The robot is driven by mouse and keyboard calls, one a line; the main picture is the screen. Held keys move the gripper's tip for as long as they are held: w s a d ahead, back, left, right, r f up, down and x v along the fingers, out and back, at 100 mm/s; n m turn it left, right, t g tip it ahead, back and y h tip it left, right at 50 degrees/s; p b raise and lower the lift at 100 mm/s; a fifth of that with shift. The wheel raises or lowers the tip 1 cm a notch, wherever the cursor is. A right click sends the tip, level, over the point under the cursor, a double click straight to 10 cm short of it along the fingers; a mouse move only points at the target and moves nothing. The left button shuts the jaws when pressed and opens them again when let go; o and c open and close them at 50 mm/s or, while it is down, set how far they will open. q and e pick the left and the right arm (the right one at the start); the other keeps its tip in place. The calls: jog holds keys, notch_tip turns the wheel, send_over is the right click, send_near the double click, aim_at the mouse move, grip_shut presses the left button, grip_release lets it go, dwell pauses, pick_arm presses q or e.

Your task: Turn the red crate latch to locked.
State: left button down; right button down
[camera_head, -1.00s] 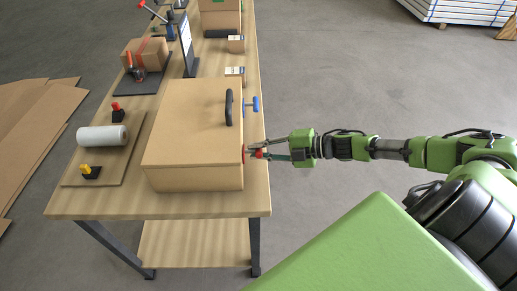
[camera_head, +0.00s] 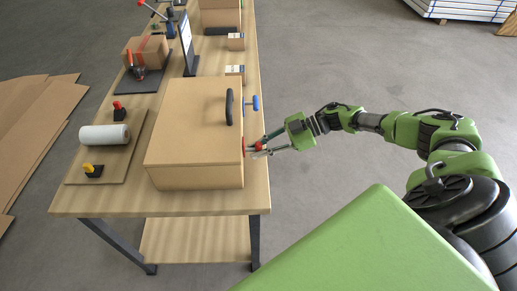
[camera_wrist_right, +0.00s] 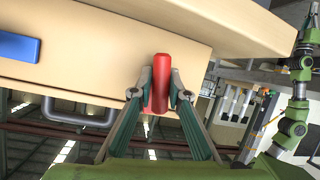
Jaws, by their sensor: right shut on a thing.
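The tan crate (camera_head: 195,120) stands on the near end of the bench, with a black handle on its lid. The red latch (camera_head: 248,149) is on its right side, low down, partly hidden by my fingers. My right gripper (camera_head: 259,150) is at that side and shut on the red latch. In the right wrist view the latch's red bar (camera_wrist_right: 161,82) stands upright in the picture, between the fingertips of the right gripper (camera_wrist_right: 160,92). My left gripper is not in view.
A blue latch (camera_head: 255,103) sits farther along the same side and also shows in the wrist view (camera_wrist_right: 18,46). A white roll (camera_head: 104,134) lies on a board left of the crate.

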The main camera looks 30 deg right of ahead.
jog(key=shift+s+f+m+g+y+b, duration=0.25)
jog(key=shift+m+g+b, duration=0.2)
jog(key=shift+m, duration=0.25)
jog(key=shift+a, duration=0.1)
jog(key=c, duration=2)
grip_release()
jog(key=shift+o, duration=0.2)
jog(key=shift+w+r, duration=0.1)
jog(key=shift+r, duration=0.05)
jog(key=shift+d+r, duration=0.1)
jog(key=shift+d, duration=0.1)
jog(key=v, duration=1.1)
jog(key=shift+d, duration=0.35)
